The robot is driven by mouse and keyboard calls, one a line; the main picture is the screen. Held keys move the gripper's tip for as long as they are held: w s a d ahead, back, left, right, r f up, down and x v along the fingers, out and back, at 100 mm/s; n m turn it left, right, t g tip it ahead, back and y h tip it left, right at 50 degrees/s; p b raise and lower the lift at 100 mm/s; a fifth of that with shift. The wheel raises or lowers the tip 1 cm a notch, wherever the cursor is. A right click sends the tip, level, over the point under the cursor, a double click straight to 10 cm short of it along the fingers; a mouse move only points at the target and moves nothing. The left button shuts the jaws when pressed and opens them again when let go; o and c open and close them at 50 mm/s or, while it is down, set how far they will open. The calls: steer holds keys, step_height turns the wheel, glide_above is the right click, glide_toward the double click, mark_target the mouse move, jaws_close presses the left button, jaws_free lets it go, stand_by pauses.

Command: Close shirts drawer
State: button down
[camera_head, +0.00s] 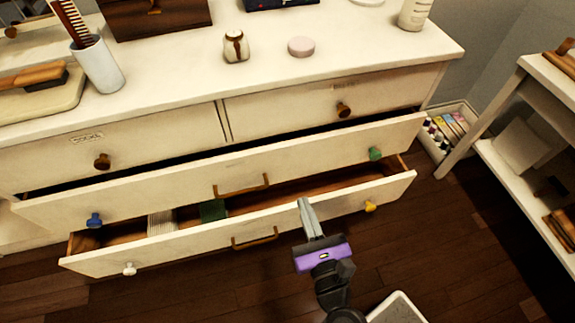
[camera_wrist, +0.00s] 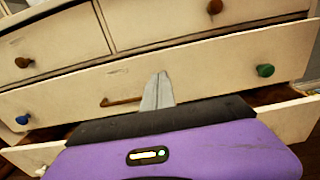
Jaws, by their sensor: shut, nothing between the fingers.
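A white dresser has two wide drawers pulled out. The middle drawer (camera_head: 330,152) is partly open, with a brass bar handle (camera_head: 241,187), a blue knob (camera_head: 94,220) and a green knob (camera_head: 375,153). The bottom drawer (camera_head: 200,246) is open further, with folded cloth inside, a bar handle (camera_head: 255,240), a white knob and a yellow knob. I cannot read which one is labelled shirts. My gripper (camera_head: 304,203) is shut and empty, its tips over the bottom drawer, right of the handles. In the wrist view, my gripper (camera_wrist: 160,78) points at the middle drawer front (camera_wrist: 215,68).
Two small top drawers (camera_head: 290,108) are shut. A cup with a comb (camera_head: 98,65), a jar (camera_head: 236,46) and a pink round box (camera_head: 301,46) stand on top. A shelf unit (camera_head: 520,180) and a bin (camera_head: 447,130) are at the right.

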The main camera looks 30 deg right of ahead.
mark_target(285, 150)
steer(key=p+x, duration=0.1)
steer(key=x, duration=1.3)
steer(key=shift+x, duration=2.2)
